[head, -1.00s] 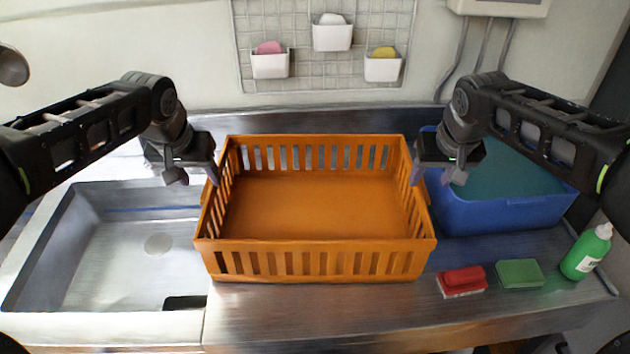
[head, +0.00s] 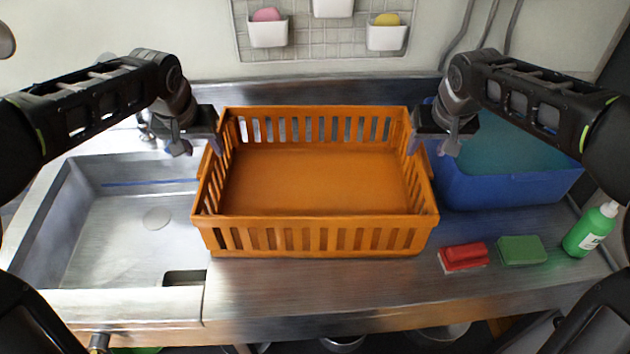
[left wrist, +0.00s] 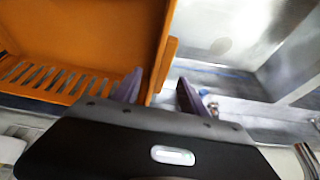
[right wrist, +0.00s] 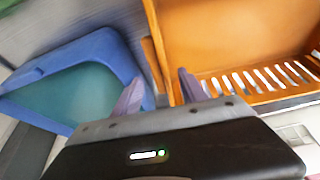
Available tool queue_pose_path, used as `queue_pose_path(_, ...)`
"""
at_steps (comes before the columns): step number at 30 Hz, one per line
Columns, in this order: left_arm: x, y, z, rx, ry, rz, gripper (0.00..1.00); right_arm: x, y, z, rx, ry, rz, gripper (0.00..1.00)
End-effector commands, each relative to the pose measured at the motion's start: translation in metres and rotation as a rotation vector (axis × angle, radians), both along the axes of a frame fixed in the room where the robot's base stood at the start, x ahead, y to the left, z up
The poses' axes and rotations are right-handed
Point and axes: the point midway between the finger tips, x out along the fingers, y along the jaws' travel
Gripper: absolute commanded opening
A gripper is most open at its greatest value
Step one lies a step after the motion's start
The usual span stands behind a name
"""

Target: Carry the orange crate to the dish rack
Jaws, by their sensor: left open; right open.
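The orange crate (head: 315,237), empty and with slotted walls, stands upright on the metal counter, right of the sink. My left gripper (head: 205,148) is open at its left wall. In the left wrist view, its fingers (left wrist: 158,92) are on either side of the crate's side rim (left wrist: 165,62). My right gripper (head: 430,143) is open at the right wall. In the right wrist view, its fingers (right wrist: 160,92) are on either side of the rim (right wrist: 157,62). I cannot tell whether the fingers touch it. No dish rack is identifiable.
The sink (head: 120,235) is at left. A blue tub (head: 510,188) stands close to the crate's right side. A red sponge (head: 463,256), green sponge (head: 522,250) and green bottle (head: 590,232) are at front right. A wall grid (head: 300,45) hangs behind.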

Motion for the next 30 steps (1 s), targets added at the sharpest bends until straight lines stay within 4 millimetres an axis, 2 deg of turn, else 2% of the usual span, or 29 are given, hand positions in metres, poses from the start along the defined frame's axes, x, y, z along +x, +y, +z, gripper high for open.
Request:
queue_pose_path(3,0.006,0.0,-0.017,0.0,0.002,-0.001,0.5,0.006,-0.001,-0.017,-0.001,0.004,0.0,0.5)
queue_pose_path(9,0.013,0.0,-0.033,0.0,0.001,0.0,0.5,0.013,-0.001,-0.033,-0.001,0.002,0.0,0.5)
queue_pose_path(19,0.014,0.0,-0.035,0.0,0.0,-0.001,0.49,0.014,0.0,-0.035,0.0,0.0,0.0,0.49)
queue_pose_path(30,0.014,0.0,-0.034,0.0,0.0,-0.001,0.19,0.014,0.0,-0.035,0.0,0.001,0.0,0.19)
